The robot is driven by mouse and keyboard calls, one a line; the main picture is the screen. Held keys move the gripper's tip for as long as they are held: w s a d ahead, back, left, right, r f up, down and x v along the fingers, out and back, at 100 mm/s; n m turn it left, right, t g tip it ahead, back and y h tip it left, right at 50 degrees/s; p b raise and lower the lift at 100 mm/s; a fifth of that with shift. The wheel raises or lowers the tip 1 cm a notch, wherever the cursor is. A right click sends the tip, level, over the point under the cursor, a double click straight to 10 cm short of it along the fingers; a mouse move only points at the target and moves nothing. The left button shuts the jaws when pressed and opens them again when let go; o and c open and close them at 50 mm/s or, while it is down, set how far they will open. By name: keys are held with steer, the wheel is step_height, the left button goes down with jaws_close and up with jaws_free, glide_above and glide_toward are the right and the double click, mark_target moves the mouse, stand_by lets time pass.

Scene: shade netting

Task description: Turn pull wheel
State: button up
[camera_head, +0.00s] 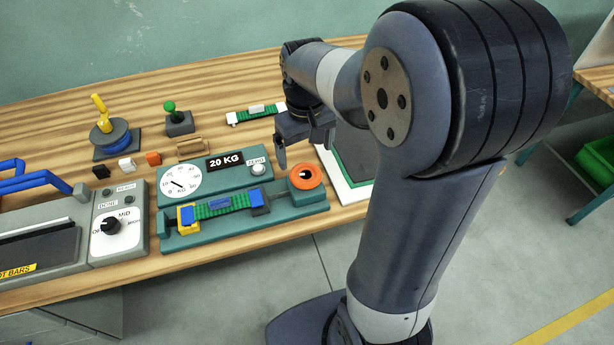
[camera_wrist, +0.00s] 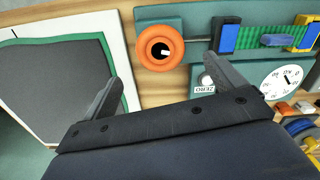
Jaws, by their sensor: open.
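The pull wheel is an orange ring (camera_head: 305,176) with a dark centre, at the right end of the teal pull tester (camera_head: 243,219). In the wrist view the orange wheel (camera_wrist: 160,48) shows ahead of my gripper (camera_wrist: 170,80), between its two spread fingers and apart from them. In the head view my gripper (camera_head: 298,160) hangs behind and above the wheel, open and empty. A green strip (camera_head: 221,205) lies between a yellow-framed blue clamp (camera_head: 186,216) and a blue clamp (camera_head: 258,202) on the tester. The dial (camera_head: 180,183) and a "20 KG" display (camera_head: 225,161) stand behind it.
A bar sealer with blue handles (camera_head: 45,180) and a MID knob (camera_head: 110,225) stands at left. A framed dark panel (camera_head: 350,160) lies right of the wheel. A spool stand (camera_head: 113,137), green-knobbed block (camera_head: 178,122) and second strip (camera_head: 256,113) lie farther back.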

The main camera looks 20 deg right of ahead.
mark_target(306, 174)
step_height(306, 174, down, 9)
steer(key=shift+r, duration=0.15)
steer(key=shift+c, duration=0.4)
steer(key=c, duration=0.9)
